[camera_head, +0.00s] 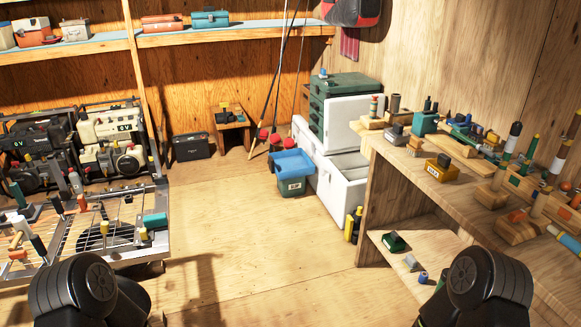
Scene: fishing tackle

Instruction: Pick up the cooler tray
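A white cooler (341,192) stands open on the floor beyond the left end of the right workbench. A separate tray inside it cannot be made out. A blue tray-like piece (293,162) sits tilted on top of a dark green bin (291,188), just left of the cooler. I cannot tell whether this blue piece is the cooler tray. Black rounded parts of my two arms show at the bottom left and bottom right. Neither gripper shows, and both arm parts are well apart from the cooler and bin.
A workbench (420,172) crowded with small tackle stands at right, with a lower shelf. A metal rack (122,250) with small items is at left. Fishing rods and a small wooden stool (231,127) are at the back. The middle floor (240,235) is clear.

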